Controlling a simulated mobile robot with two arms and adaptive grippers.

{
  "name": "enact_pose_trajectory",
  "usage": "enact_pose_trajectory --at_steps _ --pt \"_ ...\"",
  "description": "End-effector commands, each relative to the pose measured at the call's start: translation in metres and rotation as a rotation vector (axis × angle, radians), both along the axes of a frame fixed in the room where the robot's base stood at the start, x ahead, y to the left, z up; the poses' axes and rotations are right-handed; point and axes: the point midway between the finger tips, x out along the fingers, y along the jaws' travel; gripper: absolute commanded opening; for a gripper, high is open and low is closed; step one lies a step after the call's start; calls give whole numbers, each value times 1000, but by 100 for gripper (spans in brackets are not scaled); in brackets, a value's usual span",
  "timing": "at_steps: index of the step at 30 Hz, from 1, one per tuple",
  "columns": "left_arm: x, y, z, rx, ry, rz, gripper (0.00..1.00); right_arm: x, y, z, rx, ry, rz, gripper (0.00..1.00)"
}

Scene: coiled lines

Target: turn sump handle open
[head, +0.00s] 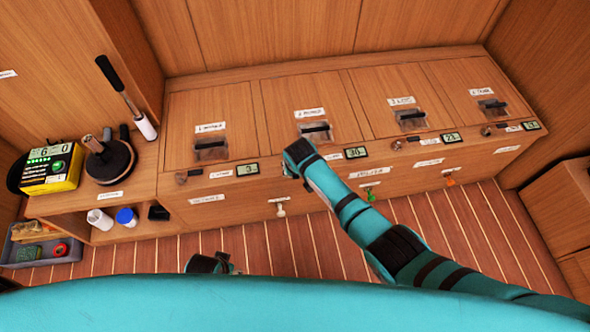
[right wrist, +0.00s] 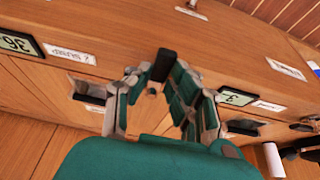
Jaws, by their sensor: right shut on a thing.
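My right gripper (head: 289,165) is at the front of the second bay of a wooden locker, left of a display that reads 36. In the right wrist view its fingers (right wrist: 163,84) are shut on a black handle (right wrist: 163,62). In the head view the gripper hides this handle. The small label (right wrist: 70,54) beside it is too blurred to read, so I cannot confirm that it says sump. Similar small handles sit on the first bay (head: 181,178) and third bay (head: 397,145). A part of my left arm (head: 208,263) shows at the bottom; its fingers cannot be made out.
The locker has lids with black pulls (head: 211,151). A white knob (head: 281,208), a green knob (head: 370,194) and an orange knob (head: 450,181) stick out low on its front. A shelf (head: 120,196) at left holds a yellow meter (head: 52,170). The striped floor in front is clear.

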Motion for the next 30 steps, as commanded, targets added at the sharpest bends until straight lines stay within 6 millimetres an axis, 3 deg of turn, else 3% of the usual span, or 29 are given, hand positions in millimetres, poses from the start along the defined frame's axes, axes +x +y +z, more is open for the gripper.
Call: enact_pose_trajectory --at_steps 8,9,14,23,30 --pt "0 0 0 1 0 0 40 -1 2 0 5 1 -1 0" --pt "0 0 0 1 0 0 40 -1 2 0 6 1 -1 23" --pt "0 0 0 1 0 0 40 0 1 0 4 0 -1 42" --pt "-1 0 -1 -1 0 0 40 0 1 2 3 -1 0 42" --pt "0 0 -1 0 0 0 40 -8 -1 22 5 -3 0 42"
